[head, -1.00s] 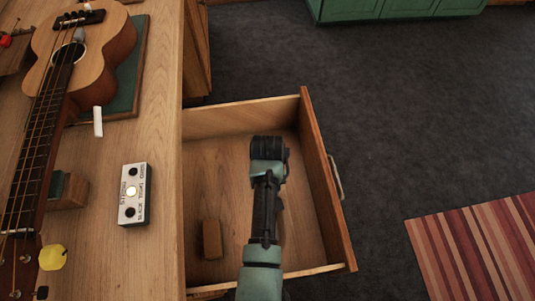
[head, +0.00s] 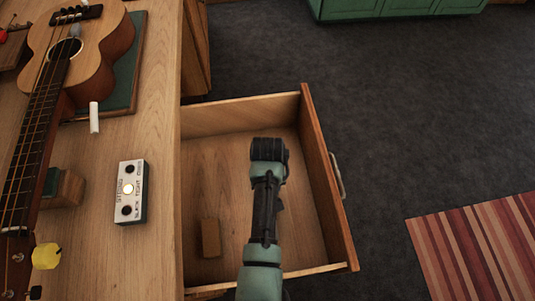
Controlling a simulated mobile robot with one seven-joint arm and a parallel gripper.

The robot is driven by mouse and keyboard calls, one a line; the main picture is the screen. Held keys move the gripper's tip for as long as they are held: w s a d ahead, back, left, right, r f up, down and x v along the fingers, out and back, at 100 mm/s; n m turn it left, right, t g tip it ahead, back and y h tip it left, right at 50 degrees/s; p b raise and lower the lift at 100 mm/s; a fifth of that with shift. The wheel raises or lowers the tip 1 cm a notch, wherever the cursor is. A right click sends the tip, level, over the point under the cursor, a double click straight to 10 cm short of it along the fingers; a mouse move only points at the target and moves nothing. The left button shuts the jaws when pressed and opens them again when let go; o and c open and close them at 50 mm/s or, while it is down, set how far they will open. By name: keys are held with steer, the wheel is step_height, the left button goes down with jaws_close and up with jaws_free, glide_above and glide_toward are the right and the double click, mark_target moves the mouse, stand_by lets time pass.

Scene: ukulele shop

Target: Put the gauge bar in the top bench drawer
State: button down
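The open bench drawer (head: 328,185) sticks out from the right side of the workbench. My gripper (head: 268,152) is over the drawer, seen from above and behind; its fingertips are hidden under my wrist, so I cannot see whether it holds anything. Nothing in view is clearly the gauge bar. A small brown wooden block (head: 211,238) lies in the drawer's near left part, left of my arm. A small white bar (head: 94,118) is on the bench beside the ukulele.
The workbench (head: 155,75) carries a ukulele (head: 88,45), a white pedal-like box (head: 131,190) with a lit spot, and a wooden block (head: 68,190). Dark floor (head: 410,120) is clear to the right; a striped rug (head: 480,245) lies there.

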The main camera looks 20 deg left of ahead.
stand_by(0.4)
steer(key=shift+c, duration=0.2)
jaws_free()
step_height(320, 180, up, 7)
steer(key=p, duration=0.7)
steer(key=shift+p, duration=0.35)
stand_by(0.5)
